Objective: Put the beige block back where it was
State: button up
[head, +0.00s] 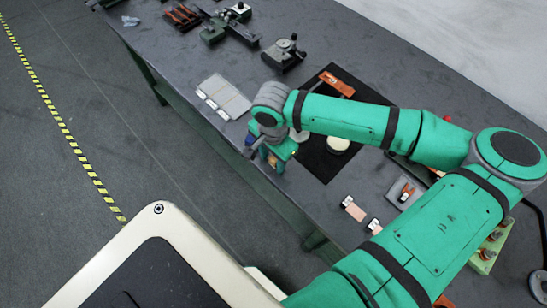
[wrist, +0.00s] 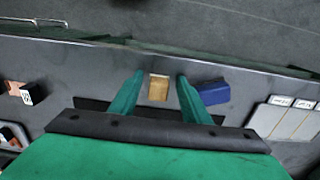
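The beige block (wrist: 158,90) stands near the table's edge in the wrist view, between the two green fingers of my gripper (wrist: 160,80). A gap shows on each side of the block, so the gripper is open and not closed on it. In the head view my gripper (head: 272,158) hangs over the near edge of the table, and a small tan patch between its fingers is mostly hidden. A blue block (wrist: 211,92) lies just right of the right finger in the wrist view; in the head view a bit of blue (head: 249,140) shows left of the gripper.
A black mat (head: 313,165) lies behind the gripper with a round pale dish (head: 338,144) and an orange tool (head: 337,83). A panelled tray (head: 223,97) is to the left. Tagged copper pieces (head: 354,209) lie to the right. Metal devices (head: 284,52) stand farther back.

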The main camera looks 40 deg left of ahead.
aim_at(274, 159)
notch_tip(274, 159, up, 12)
jog(key=shift+r, duration=0.2)
dwell(0.8)
jog(key=shift+w, duration=0.15)
